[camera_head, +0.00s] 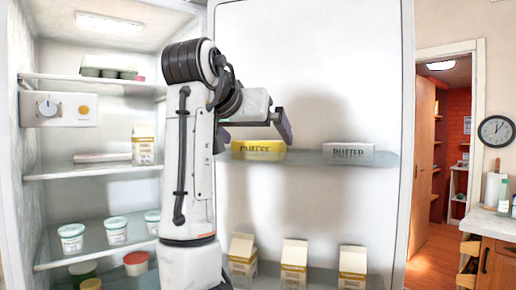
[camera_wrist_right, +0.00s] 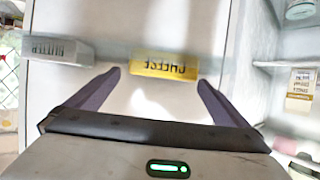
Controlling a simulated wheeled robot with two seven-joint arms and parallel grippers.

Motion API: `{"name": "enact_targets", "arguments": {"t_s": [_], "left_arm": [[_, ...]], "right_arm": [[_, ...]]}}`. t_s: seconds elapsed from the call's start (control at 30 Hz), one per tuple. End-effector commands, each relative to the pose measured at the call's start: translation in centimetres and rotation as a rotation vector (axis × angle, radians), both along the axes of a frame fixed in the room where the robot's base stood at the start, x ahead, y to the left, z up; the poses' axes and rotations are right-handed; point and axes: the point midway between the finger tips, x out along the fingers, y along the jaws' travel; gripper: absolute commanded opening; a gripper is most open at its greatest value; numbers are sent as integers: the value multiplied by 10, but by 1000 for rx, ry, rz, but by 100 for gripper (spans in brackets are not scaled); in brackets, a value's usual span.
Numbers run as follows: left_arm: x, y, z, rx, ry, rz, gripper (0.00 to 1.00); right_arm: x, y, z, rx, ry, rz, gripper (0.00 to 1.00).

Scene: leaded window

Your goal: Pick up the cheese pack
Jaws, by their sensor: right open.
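The yellow cheese pack (camera_head: 258,150) lies on the upper shelf of the open fridge door, its label partly readable. In the right wrist view the cheese pack (camera_wrist_right: 165,65) appears upside down, ahead of the fingertips and roughly between them. My right gripper (camera_head: 284,130) is at the door shelf, close to the cheese pack; in its wrist view the right gripper (camera_wrist_right: 158,80) has its two dark fingers spread wide with nothing between them. The pack appears apart from both fingers. My right arm hides part of the fridge interior. My left gripper is not in view.
A white butter pack (camera_head: 348,154) sits on the same door shelf (camera_head: 308,158), to the right, with bare shelf between. Several cartons (camera_head: 294,262) stand on the lower door shelf. Fridge shelves at left hold tubs (camera_head: 116,231) and a carton (camera_head: 143,150).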

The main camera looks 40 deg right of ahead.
Motion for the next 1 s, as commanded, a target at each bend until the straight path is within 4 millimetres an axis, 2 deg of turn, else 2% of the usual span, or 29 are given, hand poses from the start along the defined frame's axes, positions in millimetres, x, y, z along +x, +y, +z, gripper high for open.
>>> {"name": "enact_targets", "arguments": {"t_s": [0.17, 0.43, 0.67, 0.77, 0.93, 1.0], "left_arm": [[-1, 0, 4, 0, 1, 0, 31], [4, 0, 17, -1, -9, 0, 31], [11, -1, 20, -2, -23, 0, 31], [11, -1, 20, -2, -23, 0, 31], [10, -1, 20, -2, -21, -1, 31], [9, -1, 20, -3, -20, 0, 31]], "right_arm": [[6, -11, -5, 1, 2, 0, 100], [23, -41, -21, 0, 2, 1, 100], [26, -44, -24, 0, 0, 2, 100], [25, -44, -24, 0, 0, 2, 86], [25, -44, -24, 0, 0, 2, 58], [25, -44, -23, -3, -1, 2, 58]]}}
